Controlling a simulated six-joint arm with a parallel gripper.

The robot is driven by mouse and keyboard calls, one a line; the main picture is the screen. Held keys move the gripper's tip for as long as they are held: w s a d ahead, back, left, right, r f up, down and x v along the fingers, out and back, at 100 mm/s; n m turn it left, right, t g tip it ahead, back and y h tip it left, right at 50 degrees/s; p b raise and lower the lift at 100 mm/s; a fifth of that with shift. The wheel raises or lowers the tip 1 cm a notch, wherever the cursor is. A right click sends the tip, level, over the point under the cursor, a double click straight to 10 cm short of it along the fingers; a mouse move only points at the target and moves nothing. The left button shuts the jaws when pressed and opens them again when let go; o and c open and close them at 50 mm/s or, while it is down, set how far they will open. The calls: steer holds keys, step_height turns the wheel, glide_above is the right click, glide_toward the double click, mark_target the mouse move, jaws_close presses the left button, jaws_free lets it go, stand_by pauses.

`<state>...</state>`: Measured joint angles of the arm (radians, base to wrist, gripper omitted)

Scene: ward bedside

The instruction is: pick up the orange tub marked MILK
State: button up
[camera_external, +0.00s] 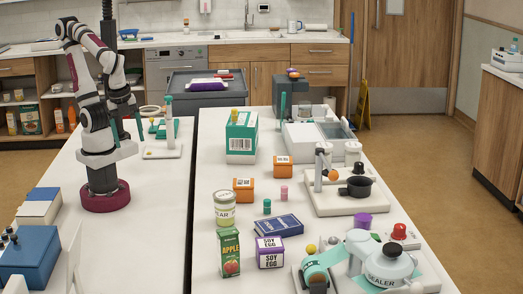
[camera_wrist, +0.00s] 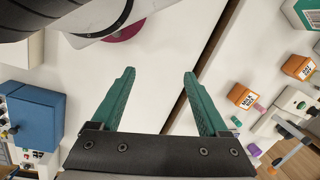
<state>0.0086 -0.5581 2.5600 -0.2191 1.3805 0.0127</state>
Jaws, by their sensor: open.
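Two orange tubs with white labels stand on the right-hand table. The nearer tub (camera_external: 243,190) is also in the wrist view (camera_wrist: 240,96), where its label seems to read MILK. The farther tub (camera_external: 283,167) stands behind it to the right and also shows in the wrist view (camera_wrist: 297,66); its label is too small to read surely. My gripper (camera_external: 126,132) has teal fingers and hangs above the left table, well left of both tubs. In the wrist view its fingers (camera_wrist: 159,72) are spread, with nothing between them.
A green-and-white carton (camera_external: 241,138) stands behind the tubs. Small green (camera_external: 267,207) and pink (camera_external: 284,193) cylinders are close by. A gap separates the tables.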

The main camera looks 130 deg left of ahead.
steer(key=shift+o, duration=1.4)
steer(key=w+d+n+g+h, duration=0.1)
steer(key=w+n+g+h, duration=0.1)
steer(key=w+n+h, duration=0.3)
steer(key=n+t+h, duration=0.7)
steer(key=n+t, duration=0.4)
steer(key=n, duration=1.6)
glide_above(243, 195)
steer(key=s+a, duration=0.2)
steer(key=f, duration=1)
steer(key=shift+a, duration=0.2)
step_height(243, 195, down, 6)
steer(key=shift+f, duration=0.15)
steer(key=shift+x, duration=1.6)
